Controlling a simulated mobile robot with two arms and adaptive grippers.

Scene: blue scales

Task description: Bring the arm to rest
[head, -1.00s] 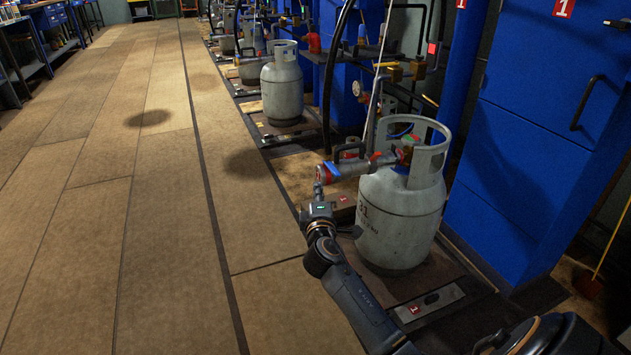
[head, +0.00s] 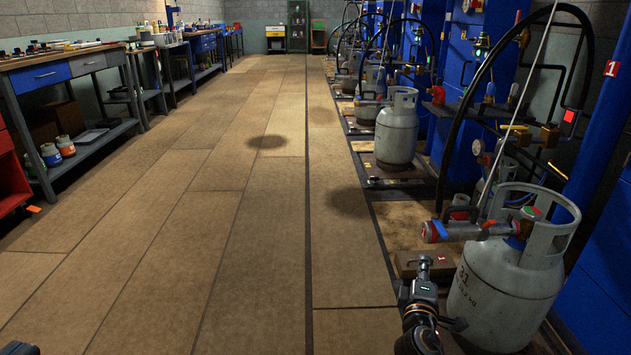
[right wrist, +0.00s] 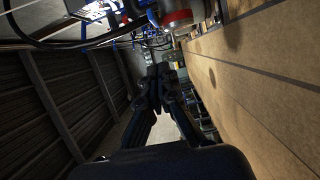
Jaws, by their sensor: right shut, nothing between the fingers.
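My right arm comes in at the lower right of the head view, beside the nearest grey gas cylinder. My right gripper (head: 425,266) is at the arm's far end, just left of the cylinder. It also shows in the right wrist view (right wrist: 158,75), where its fingers are together with nothing between them. The nearest cylinder (head: 498,290) stands upright on its scale, with a red and blue filling connector (head: 455,230) at its collar. My left gripper is not in view; only a small dark part shows at the lower left corner of the head view.
More cylinders, such as one farther back (head: 396,135), stand along the right, with blue cabinets behind. A workbench (head: 60,75) with bottles runs along the left. The wooden floor (head: 220,230) between them is clear.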

